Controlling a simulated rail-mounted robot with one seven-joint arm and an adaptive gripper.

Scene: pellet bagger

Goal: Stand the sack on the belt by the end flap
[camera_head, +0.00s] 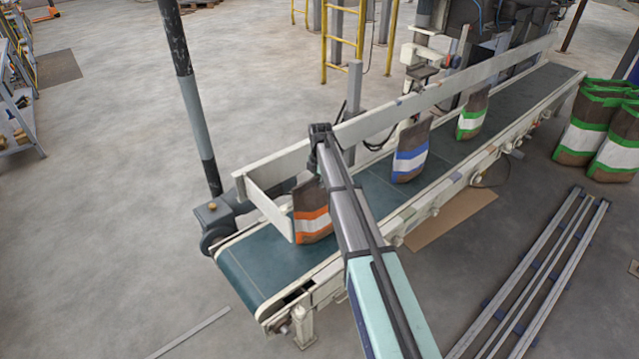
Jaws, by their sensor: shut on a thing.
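A brown sack with orange and white bands (312,222) is upright at the near end of the conveyor belt (245,272). It is right beside the white end flap (270,208), on the flap's right side. Its base looks to be at the belt surface, but I cannot tell whether it bears on it. My gripper (314,170) reaches down from above and is shut on the top of the orange-banded sack. My arm hides the fingers in part and covers the sack's right edge.
A blue-banded sack (410,155) and a green-banded sack (472,115) stand farther up the belt. A long white side rail (450,90) runs along the belt's far side. A dark post (193,100) rises behind the near end. Several green-banded sacks (597,120) stand at the right.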

